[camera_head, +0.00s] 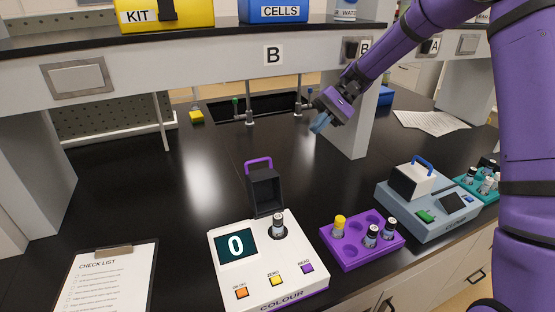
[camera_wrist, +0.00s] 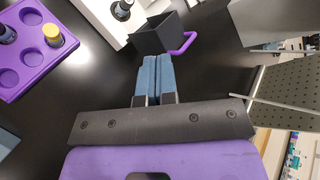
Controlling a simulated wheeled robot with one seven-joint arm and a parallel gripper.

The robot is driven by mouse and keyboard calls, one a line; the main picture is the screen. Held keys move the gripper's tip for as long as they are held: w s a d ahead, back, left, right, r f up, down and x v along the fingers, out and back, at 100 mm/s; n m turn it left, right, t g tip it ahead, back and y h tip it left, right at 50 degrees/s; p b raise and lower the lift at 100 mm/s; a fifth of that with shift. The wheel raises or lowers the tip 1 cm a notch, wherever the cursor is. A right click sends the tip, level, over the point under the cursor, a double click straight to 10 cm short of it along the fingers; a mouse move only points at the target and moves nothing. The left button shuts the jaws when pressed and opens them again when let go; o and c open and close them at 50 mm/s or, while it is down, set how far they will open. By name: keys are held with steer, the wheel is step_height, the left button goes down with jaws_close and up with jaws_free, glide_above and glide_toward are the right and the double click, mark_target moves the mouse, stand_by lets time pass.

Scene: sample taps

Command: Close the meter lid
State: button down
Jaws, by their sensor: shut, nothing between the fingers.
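The white colour meter (camera_head: 285,283) stands on the black bench with a display reading 0 and several buttons. Its dark lid (camera_head: 265,190) with a purple handle (camera_head: 258,163) stands open, tilted up at the back of the meter. A dark-capped vial (camera_head: 278,223) sits in the meter's well. My gripper (camera_head: 319,125) is shut and empty, in the air behind and to the right of the lid. In the wrist view the blue fingertips (camera_wrist: 153,62) are together, just below the lid (camera_wrist: 158,34) in the picture and apart from the handle (camera_wrist: 183,43) as far as I can tell.
A purple rack (camera_head: 345,254) with a yellow-capped vial and dark-capped vials stands right of the meter. A grey-blue device (camera_head: 440,222) is farther right. A checklist clipboard (camera_head: 105,280) lies at left. The shelf (camera_head: 200,50) overhangs the back. Bench left of the lid is clear.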

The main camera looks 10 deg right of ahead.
steer(key=w+f+m+g+y, duration=0.1)
steer(key=w+f+y, duration=0.35)
steer(key=f, duration=0.25)
steer(key=w+f+g+y, duration=0.2)
steer(key=w+f+y, duration=0.1)
steer(key=w+f, duration=0.4)
steer(key=s+d+x, duration=0.1)
steer(key=s+x, duration=0.1)
steer(key=x, duration=1.1)
steer(key=shift+s+r+t, duration=0.3)
steer(key=shift+s+r, duration=0.05)
steer(key=shift+r, duration=0.1)
steer(key=shift+s+d+r+n, duration=0.15)
steer(key=shift+s+r+n, duration=0.15)
